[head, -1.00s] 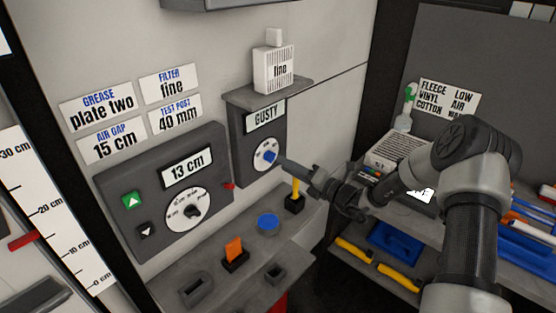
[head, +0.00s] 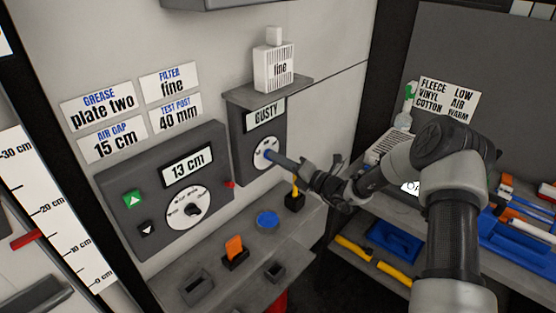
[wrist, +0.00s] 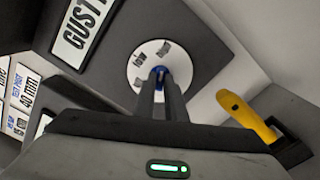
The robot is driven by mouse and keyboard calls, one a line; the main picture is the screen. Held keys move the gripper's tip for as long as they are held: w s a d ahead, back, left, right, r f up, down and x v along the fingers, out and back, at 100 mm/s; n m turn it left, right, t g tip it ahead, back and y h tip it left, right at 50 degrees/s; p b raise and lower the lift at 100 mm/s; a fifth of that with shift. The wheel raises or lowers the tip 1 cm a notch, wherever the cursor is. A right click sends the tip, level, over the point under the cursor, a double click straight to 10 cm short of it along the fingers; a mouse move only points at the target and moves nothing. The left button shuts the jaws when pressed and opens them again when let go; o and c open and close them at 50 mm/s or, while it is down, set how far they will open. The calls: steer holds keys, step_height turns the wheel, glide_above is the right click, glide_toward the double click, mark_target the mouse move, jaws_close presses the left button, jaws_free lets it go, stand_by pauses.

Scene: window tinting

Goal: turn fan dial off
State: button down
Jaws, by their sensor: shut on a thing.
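The fan dial (head: 261,148) is a white round face with a blue knob, on a dark grey box below a "GUSTY" display (head: 265,117). In the wrist view the dial face (wrist: 143,62) shows dark label patches, one reading "low", and part of the blue knob (wrist: 159,70) shows between my fingertips. My gripper (head: 271,156) reaches in from the right and is shut on the knob. In the wrist view my gripper (wrist: 160,80) covers the lower part of the dial. The knob's exact pointing is hidden by the fingers.
A panel with a "13 cm" display (head: 187,168) and another dial (head: 188,208) is at left. Below are a shelf with an orange piece (head: 234,247), a blue disc (head: 267,220) and a yellow-handled tool (wrist: 245,113). A white "fine" box (head: 274,68) stands above the fan box.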

steer(key=shift+f+n+b, duration=0.1)
steer(key=shift+n+b, duration=0.2)
steer(key=shift+b, duration=0.05)
steer(key=n+b, duration=2.3)
steer(key=b, duration=0.6)
steer(key=shift+f, duration=0.1)
steer(key=shift+n+b, duration=0.3)
steer(key=shift+b, duration=0.2)
steer(key=c, duration=1.8)
jaws_free()
steer(key=shift+r, duration=0.2)
